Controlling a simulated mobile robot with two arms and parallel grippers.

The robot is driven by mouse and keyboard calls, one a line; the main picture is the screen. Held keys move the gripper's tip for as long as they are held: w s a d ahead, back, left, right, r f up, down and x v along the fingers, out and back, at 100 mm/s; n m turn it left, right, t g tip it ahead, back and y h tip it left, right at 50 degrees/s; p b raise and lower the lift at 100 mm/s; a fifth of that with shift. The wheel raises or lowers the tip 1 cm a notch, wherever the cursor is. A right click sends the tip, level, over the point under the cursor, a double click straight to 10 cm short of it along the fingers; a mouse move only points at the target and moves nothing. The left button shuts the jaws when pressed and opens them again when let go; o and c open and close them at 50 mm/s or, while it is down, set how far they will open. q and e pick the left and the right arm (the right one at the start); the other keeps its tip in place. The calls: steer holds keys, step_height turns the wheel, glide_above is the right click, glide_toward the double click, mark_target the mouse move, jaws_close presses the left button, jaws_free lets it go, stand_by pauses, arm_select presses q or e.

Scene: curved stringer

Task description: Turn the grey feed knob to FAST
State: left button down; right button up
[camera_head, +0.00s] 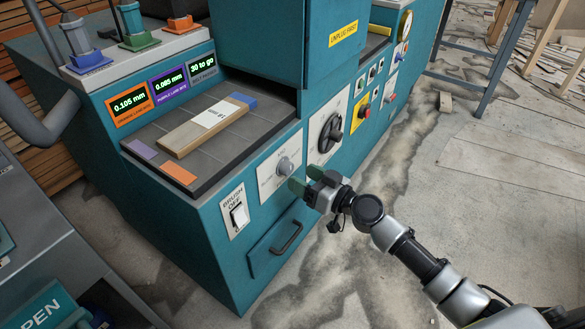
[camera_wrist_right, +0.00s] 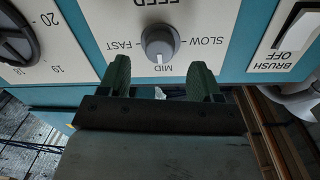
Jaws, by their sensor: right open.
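The grey feed knob (camera_head: 285,165) sits on a white plate on the front of the teal machine. In the right wrist view the knob (camera_wrist_right: 160,42) shows upside down, with its white mark toward MID. FAST (camera_wrist_right: 127,45) is printed to its left there and SLOW (camera_wrist_right: 204,41) to its right. My right gripper (camera_head: 302,181) is open and empty, its green fingers pointing at the plate. In the wrist view its fingertips (camera_wrist_right: 160,70) stand apart on either side of the knob's line, just short of it. I do not see my left gripper.
A black handwheel (camera_head: 329,132) is beside the feed plate. A BRUSH switch (camera_head: 239,214) and a drawer handle (camera_head: 286,237) are on the other side and below. A wooden board (camera_head: 205,127) lies on the machine bed.

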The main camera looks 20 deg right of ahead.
mark_target(290, 171)
arm_select(q)
steer(key=shift+x, duration=0.85)
arm_select(e)
steer(key=shift+x, duration=1.95)
steer(key=c, duration=0.9)
